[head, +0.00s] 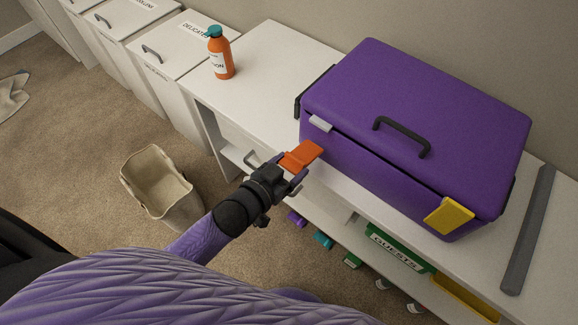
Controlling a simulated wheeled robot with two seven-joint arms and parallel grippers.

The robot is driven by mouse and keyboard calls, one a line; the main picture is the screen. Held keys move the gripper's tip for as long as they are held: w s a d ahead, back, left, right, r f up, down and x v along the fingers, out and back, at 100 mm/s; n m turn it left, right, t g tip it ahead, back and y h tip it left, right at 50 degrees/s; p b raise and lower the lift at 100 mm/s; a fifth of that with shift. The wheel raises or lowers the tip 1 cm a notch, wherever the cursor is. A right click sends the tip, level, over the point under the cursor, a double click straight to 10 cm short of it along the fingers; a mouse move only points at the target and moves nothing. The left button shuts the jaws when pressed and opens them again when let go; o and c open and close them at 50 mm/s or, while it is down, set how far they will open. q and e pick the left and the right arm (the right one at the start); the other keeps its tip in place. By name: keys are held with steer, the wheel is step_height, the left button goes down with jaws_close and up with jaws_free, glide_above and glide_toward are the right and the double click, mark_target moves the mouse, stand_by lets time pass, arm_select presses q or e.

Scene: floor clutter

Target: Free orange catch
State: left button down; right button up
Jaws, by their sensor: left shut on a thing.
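A purple chest (345,95) with a black lid handle (402,136) stands on the white bench, its lid resting on the body. An orange catch (301,156) shows at the chest's front left. My left gripper (291,170) is shut on the orange catch, with its fingers at the catch's lower end. A small pale plate (320,123) sits on the chest's front edge just above the catch. A yellow catch (449,215) lies against the chest's front right. My right gripper is not in view.
An orange bottle with a teal cap (220,54) stands on the white bench (262,62) at left. A grey bar (528,232) lies at right. A beige basket (163,185) stands on the floor. Green and yellow bins (466,298) sit under the bench.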

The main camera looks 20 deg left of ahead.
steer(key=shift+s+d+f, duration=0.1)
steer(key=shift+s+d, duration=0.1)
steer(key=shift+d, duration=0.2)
arm_select(q)
jaws_free()
steer(key=shift+w, duration=0.1)
steer(key=p+v, duration=0.3)
steer(key=v, duration=0.7)
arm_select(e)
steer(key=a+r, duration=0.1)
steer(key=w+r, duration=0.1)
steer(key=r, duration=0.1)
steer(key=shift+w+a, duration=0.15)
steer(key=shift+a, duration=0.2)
arm_select(q)
steer(key=shift+d+f, duration=0.1)
